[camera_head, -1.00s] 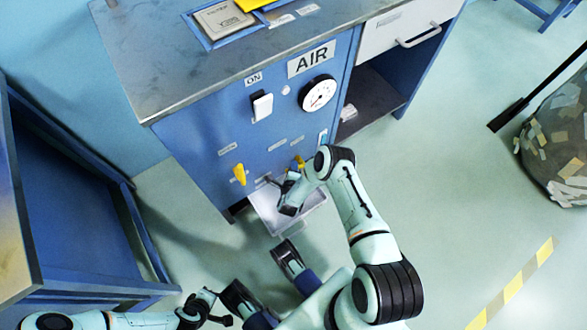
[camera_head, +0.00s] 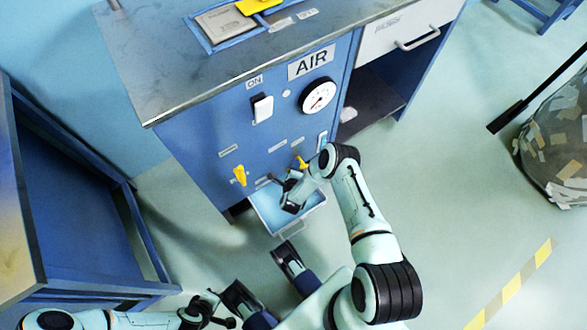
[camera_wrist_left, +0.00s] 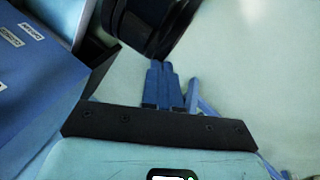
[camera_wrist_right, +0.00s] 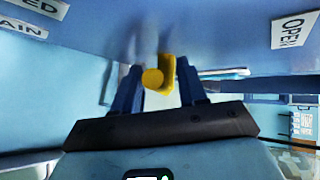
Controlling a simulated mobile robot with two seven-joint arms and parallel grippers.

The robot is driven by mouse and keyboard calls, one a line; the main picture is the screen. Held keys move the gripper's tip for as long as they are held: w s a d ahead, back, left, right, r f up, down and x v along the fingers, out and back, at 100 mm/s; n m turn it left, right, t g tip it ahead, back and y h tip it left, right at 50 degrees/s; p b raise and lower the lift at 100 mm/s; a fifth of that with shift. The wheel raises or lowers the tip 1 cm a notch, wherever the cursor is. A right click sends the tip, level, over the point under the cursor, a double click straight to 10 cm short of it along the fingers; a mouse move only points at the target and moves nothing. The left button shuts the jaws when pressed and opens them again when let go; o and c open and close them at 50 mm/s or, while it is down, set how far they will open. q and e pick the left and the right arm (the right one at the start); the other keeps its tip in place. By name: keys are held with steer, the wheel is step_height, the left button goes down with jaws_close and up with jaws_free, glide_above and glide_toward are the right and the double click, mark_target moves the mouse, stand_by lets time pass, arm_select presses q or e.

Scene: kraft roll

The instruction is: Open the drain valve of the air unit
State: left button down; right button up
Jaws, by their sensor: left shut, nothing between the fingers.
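The air unit (camera_head: 190,150) is a blue cabinet front with an AIR sign and a round gauge (camera_head: 318,96). A yellow valve handle (camera_head: 302,162) sits low on its right part, beside my right gripper (camera_head: 293,175). In the right wrist view this yellow handle (camera_wrist_right: 166,75) shows between the tips of the two spread fingers; contact cannot be told. A second yellow handle (camera_head: 239,175) is further left on the panel. My left gripper (camera_wrist_left: 162,85) is shut and empty, low and away from the unit.
A blue frame table (camera_head: 75,200) stands at left. A white drawer (camera_head: 405,28) is at upper right, a bag of scraps (camera_head: 555,140) at right. Open floor lies between.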

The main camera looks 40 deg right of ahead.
arm_select(q)
steer(key=s+d+r+g+h+p, duration=0.1)
steer(key=s+d+r+g+p, duration=0.1)
steer(key=s+r+p, duration=0.2)
steer(key=shift+s+d+r, duration=0.4)
steer(key=shift+s+r, duration=0.1)
steer(key=shift+s, duration=0.6)
arm_select(e)
steer(key=v, duration=1.3)
steer(key=shift+s+a, duration=0.15)
steer(key=shift+s, duration=0.05)
arm_select(q)
steer(key=shift+r, duration=0.1)
arm_select(e)
steer(key=shift+r, duration=0.15)
